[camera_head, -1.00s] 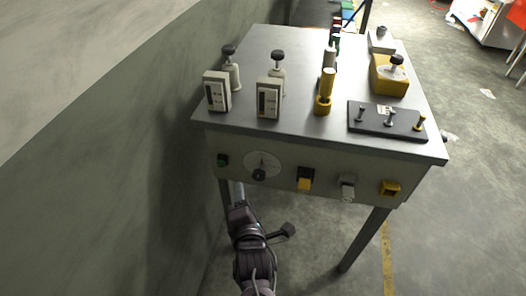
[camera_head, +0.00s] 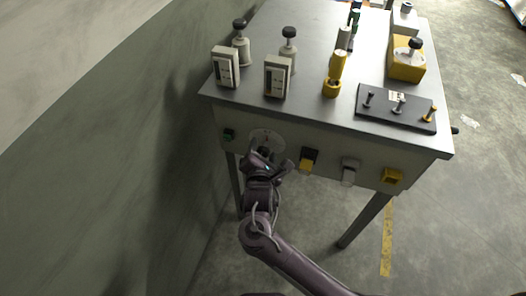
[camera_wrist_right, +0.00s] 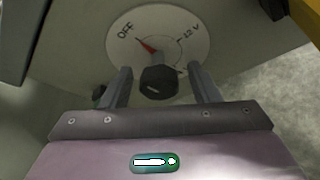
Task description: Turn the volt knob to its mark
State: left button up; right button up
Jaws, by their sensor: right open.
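The volt knob is a black round knob (camera_wrist_right: 158,82) on a pale dial plate (camera_wrist_right: 185,28) in the right wrist view. The dial is marked OFF at the left and 12 V at the right, and a red pointer points up and left between them, nearer OFF. My right gripper (camera_wrist_right: 160,88) is open, with one finger on either side of the knob; I cannot tell whether they touch it. In the head view the dial plate (camera_head: 268,138) shows above my right gripper (camera_head: 266,158), which hides most of the knob. My left gripper is out of view.
The dial is on the front panel of a grey metal table (camera_head: 320,55). A green switch (camera_head: 228,134) is left of it; a yellow-black switch (camera_head: 308,160), a grey connector (camera_head: 349,172) and a yellow block (camera_head: 391,176) are right. Meters and posts stand on top.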

jog(key=shift+c, duration=0.3)
jog(key=c, duration=0.9)
